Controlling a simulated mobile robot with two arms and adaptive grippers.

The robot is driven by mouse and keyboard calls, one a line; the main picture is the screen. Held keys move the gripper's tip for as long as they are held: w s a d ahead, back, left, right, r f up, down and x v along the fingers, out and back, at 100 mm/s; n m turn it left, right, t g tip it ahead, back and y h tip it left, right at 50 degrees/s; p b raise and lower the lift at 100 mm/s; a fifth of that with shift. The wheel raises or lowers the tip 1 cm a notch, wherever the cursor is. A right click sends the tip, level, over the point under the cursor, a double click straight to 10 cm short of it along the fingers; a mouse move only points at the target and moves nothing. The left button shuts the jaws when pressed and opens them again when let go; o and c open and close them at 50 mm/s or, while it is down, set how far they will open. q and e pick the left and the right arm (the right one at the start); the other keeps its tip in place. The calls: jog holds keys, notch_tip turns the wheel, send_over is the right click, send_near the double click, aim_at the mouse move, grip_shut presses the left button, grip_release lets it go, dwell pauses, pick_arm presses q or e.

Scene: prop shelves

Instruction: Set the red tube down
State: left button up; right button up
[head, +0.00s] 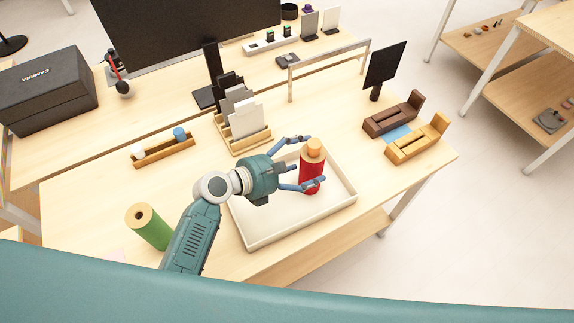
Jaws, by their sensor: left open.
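The red tube (309,174) with an orange top stands upright in the white tray (258,236) on the wooden table. My left gripper (307,162) is open, with one finger behind the tube and one in front of it. Whether either finger touches the tube is hard to tell. The tube's base appears to rest on the tray floor. My right gripper does not show.
A green tube (149,229) stands left of my arm. A wooden holder (162,152), a card rack (247,141) and a monitor stand (214,78) are behind. Brown (391,120) and yellow (417,143) wooden blocks lie right of the tray.

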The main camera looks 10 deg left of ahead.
pick_arm(q)
jog(key=b+v, duration=0.1)
jog(key=v, duration=0.9)
jog(key=shift+s+a, duration=0.15)
jog(key=shift+s, duration=0.05)
jog(key=shift+r, duration=0.1)
